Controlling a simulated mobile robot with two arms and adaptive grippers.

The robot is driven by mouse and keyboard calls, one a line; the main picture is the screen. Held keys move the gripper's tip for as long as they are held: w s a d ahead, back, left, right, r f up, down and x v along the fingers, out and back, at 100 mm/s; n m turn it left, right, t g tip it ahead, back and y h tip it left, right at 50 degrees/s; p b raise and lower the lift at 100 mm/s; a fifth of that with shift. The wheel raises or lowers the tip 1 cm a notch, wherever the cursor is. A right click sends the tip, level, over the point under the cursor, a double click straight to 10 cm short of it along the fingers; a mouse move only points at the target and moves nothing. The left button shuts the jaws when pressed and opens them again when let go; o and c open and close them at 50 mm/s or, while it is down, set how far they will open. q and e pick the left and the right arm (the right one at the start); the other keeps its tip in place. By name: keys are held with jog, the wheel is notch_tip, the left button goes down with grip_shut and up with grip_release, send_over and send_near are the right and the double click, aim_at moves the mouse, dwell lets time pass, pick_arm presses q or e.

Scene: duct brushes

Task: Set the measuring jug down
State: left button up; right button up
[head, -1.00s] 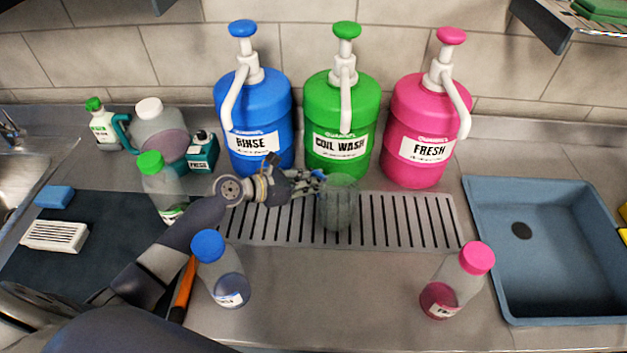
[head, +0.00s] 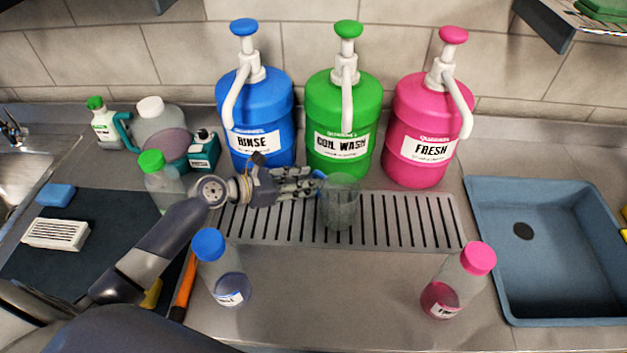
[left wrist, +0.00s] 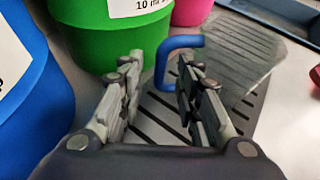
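The measuring jug (head: 343,207) is clear and stands upright on the slotted drain grate (head: 410,222), in front of the green pump container. It has a blue handle on its left side; in the left wrist view the handle (left wrist: 183,42) shows clearly, with the clear jug body (left wrist: 238,65) to its right. My left gripper (head: 314,184) is just left of the jug, level with the handle. In the left wrist view the gripper's fingers (left wrist: 158,75) are apart. The handle lies close to the right finger, with a gap to the left finger. My right gripper is not in view.
Blue (head: 262,110), green (head: 325,105) and pink (head: 410,110) pump containers stand behind the grate. A blue-capped bottle (head: 226,280) and a pink-capped bottle (head: 455,285) stand in front. A blue-grey basin (head: 590,307) is at right. The front counter between the bottles is clear.

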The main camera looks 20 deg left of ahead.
pick_arm(q)
jog(key=v, duration=0.8)
jog(key=shift+b, duration=0.35)
jog(key=shift+s+a, duration=0.1)
